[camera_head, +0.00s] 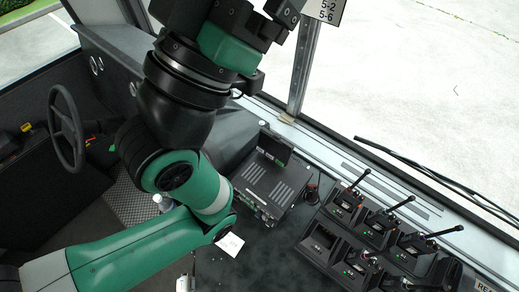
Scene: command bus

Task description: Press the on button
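My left arm rises from the lower left and bends up to the top of the view. My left gripper (284,12) is high up at the top edge, partly cut off, and its finger opening cannot be made out. It is apart from the equipment below. A black box-shaped unit (283,188) with vent slots and small connectors on its front sits on the dark counter, right of my arm. An on button cannot be picked out; details on the unit are too small to tell. My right gripper is not in view.
A charger rack (325,243) with several antennaed radios stands at the lower right. A small knobbed device (312,190) is beside the unit. A white paper (229,244) lies on the counter. A steering wheel (66,128) is at left; a window post (302,65) stands behind.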

